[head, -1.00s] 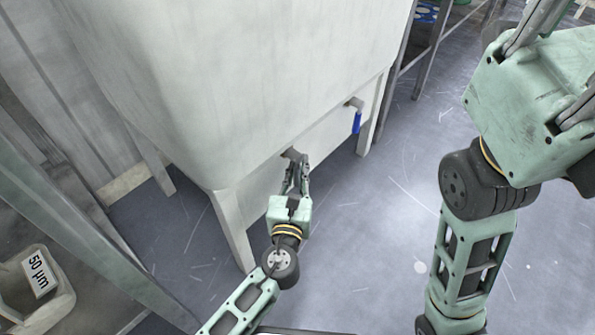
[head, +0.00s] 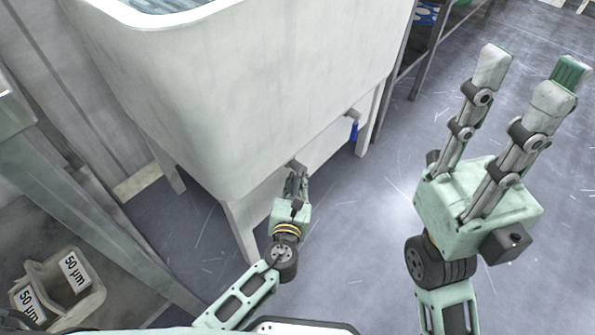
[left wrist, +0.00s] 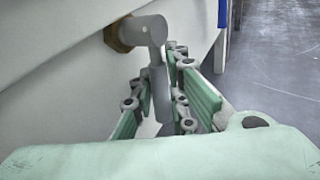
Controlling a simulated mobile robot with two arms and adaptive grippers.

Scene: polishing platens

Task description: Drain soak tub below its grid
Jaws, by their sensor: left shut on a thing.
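The white soak tub (head: 250,90) stands on legs, with liquid (head: 165,5) showing at its top edge. A grey drain valve with a brass fitting (left wrist: 122,36) sticks out of its lower wall in the left wrist view. The valve's grey lever (left wrist: 160,92) hangs down between the green finger pads. My left gripper (head: 297,174) is shut on this lever, low at the tub's front. The lever is mostly hidden in the head view. My right gripper (head: 525,75) is open and empty, well right of the tub, its fingers apart. The grid is not visible.
A second outlet with a blue handle (head: 354,130) is further right on the tub. A bin labelled 50 µm (head: 90,298) sits at lower left under a metal frame. A rack (head: 405,60) stands behind the tub. The floor to the right is clear.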

